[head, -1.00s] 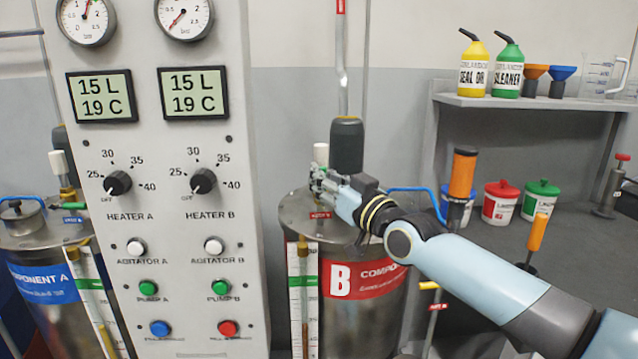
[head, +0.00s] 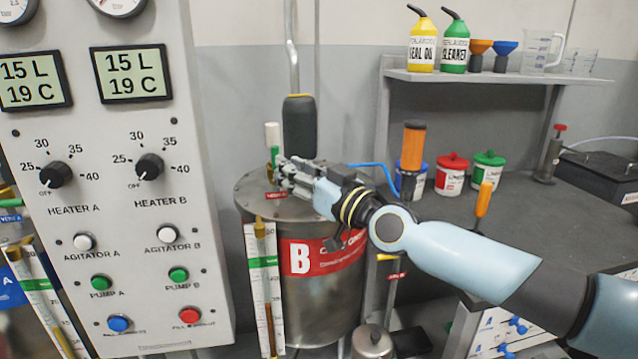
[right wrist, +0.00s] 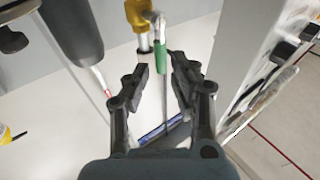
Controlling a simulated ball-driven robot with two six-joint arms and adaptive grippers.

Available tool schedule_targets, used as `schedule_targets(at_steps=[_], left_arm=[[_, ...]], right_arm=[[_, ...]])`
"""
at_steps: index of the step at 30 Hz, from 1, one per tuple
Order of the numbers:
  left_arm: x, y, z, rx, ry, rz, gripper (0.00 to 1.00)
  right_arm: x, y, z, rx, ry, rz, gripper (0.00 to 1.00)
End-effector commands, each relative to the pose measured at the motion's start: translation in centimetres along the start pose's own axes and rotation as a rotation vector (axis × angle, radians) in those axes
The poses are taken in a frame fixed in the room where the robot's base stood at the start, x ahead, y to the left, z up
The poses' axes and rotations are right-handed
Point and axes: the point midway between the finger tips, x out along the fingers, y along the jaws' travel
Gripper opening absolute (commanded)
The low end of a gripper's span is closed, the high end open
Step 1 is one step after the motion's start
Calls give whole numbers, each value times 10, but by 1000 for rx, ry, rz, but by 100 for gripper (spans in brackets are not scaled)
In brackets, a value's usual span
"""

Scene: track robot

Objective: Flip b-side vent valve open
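The B tank (head: 320,290) has a red label and a metal lid. On the lid, beside the dark motor (head: 299,128), stands the vent valve with a white-topped green part (head: 273,157). A small red tag (head: 276,195) sits below it. In the right wrist view, the brass valve body (right wrist: 141,18) and the green handle (right wrist: 160,58) show. My right gripper (head: 284,172) is over the lid by the valve. In the wrist view its fingers (right wrist: 157,72) are open and empty, with the handle just beyond their tips. My left gripper is out of view.
The control panel (head: 120,230) stands close at the left of the tank. A blue hose (head: 370,166) runs behind my gripper. At the right is a dark bench (head: 560,220) with several pots, below a shelf (head: 480,76) with bottles.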

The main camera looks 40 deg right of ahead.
Motion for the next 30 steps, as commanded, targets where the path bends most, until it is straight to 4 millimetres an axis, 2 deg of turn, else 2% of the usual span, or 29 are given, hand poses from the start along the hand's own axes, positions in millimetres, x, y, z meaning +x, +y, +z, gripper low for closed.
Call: schedule_targets(at_steps=[1,3,6,10,15,30], left_arm=[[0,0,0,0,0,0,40],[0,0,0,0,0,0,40],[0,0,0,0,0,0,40],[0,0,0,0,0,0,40],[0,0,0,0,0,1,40],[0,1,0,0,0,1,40]], right_arm=[[-14,0,2,-2,-4,-2,24],[-30,0,1,-1,-4,-2,24],[-48,0,0,-1,-2,-2,24],[-62,0,0,-1,0,0,24],[-69,0,0,1,1,0,24],[-68,0,0,1,1,0,24]])
